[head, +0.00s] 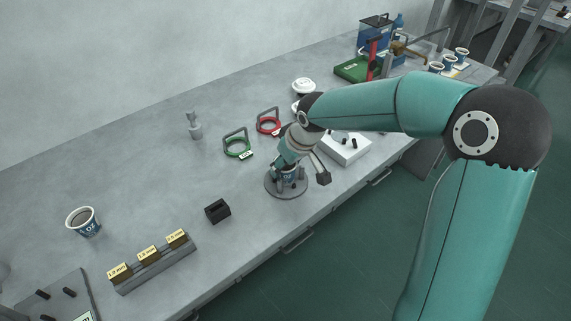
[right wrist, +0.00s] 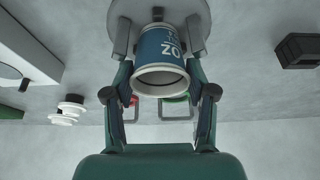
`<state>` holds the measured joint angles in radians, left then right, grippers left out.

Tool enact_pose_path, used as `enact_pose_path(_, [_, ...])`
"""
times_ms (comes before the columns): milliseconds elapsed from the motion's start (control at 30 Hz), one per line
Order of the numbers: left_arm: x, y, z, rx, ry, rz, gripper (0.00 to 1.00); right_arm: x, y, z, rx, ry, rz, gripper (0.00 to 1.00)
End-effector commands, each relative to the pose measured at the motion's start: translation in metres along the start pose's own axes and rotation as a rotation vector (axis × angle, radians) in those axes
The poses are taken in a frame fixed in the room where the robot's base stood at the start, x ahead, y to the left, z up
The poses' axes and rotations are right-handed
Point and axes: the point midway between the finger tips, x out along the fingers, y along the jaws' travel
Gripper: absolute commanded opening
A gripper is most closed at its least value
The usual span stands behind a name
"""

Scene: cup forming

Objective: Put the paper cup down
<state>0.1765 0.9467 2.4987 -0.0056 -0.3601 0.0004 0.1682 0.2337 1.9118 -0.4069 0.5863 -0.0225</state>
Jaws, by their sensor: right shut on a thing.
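My right gripper (right wrist: 160,92) is shut on a blue and white paper cup (right wrist: 161,55), with one finger on each side of it. In the right wrist view the cup's white rim faces the camera and its lower end is at a round grey plate (right wrist: 190,10). In the head view the cup (head: 288,173) is mostly hidden by my gripper, over the round grey plate (head: 273,184) near the table's front edge. I cannot tell if the cup touches the plate. Another blue cup (head: 86,223) stands at the left. My left gripper is out of view.
A small black block (head: 217,211) and a grey holder with yellow gauge blocks (head: 150,262) lie left of the plate. A white device (head: 346,148) stands at the right. Several cups stand far right.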

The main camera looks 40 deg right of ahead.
Motion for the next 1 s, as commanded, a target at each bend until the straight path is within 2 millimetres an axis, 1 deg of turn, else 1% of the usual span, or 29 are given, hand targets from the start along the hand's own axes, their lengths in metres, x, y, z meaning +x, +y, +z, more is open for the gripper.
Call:
enact_pose_path(233, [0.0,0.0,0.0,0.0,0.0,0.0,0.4,0.001,0.0,0.0,0.0,0.001,0.0,0.35])
enact_pose_path(333, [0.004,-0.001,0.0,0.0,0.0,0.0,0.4,0.004,0.0,0.002,0.0,0.001,0.0,0.35])
enact_pose_path(367, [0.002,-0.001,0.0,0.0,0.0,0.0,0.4,0.002,0.0,0.001,0.0,0.001,0.0,0.61])
enact_pose_path(400, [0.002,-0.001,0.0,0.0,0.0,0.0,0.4,0.002,0.0,0.001,0.0,0.001,0.0,0.68])
enact_pose_path(467, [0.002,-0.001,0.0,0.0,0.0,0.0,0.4,0.002,0.0,0.001,0.0,0.001,0.0,0.78])
enact_pose_path(500, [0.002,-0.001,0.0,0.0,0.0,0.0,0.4,0.002,0.0,0.001,0.0,0.0,0.0,0.81])
enact_pose_path(833, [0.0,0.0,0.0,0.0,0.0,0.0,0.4,0.001,0.0,0.0,0.0,0.0,0.0,0.81])
enact_pose_path(933, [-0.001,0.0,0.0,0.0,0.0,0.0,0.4,-0.004,0.0,-0.001,0.0,0.002,0.001,0.81])
enact_pose_path(1000, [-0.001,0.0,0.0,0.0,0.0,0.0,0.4,-0.012,0.0,-0.001,0.001,0.002,0.001,0.81])
